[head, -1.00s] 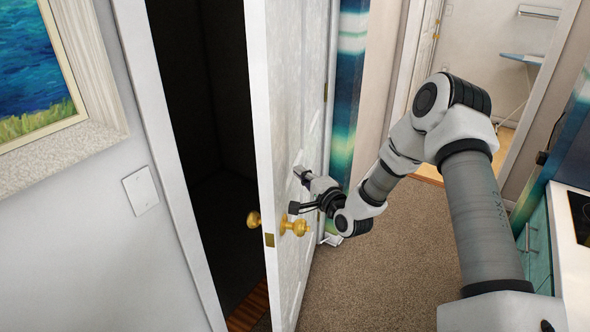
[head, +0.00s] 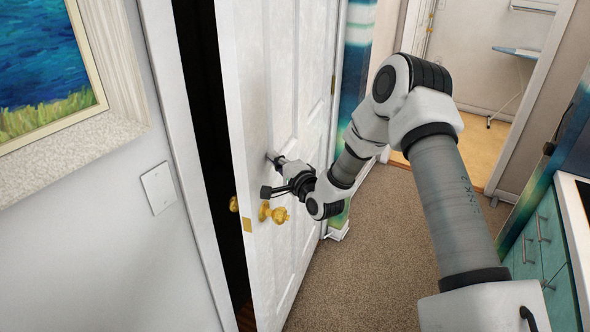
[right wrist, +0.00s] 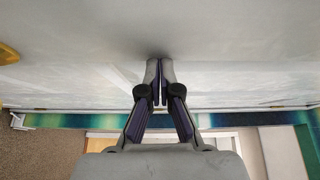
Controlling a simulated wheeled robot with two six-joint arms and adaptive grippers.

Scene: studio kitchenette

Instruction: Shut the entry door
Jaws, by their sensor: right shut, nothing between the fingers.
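The white entry door (head: 285,75) stands partly open in the head view, with a narrow dark gap between its edge and the door frame (head: 184,130). Its brass knob (head: 273,213) is on the near face, close to the free edge. My right gripper (head: 272,158) is shut and empty, its fingertips at the door face just above the knob. In the right wrist view the closed fingertips (right wrist: 160,66) are against or very near the white door surface (right wrist: 225,50); exact contact is hard to tell. My left gripper is not in view.
A framed painting (head: 45,75) and a light switch (head: 158,187) are on the wall at left. Carpet (head: 365,270) lies clear right of the door. Teal cabinets (head: 540,240) with a white counter stand at the right edge.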

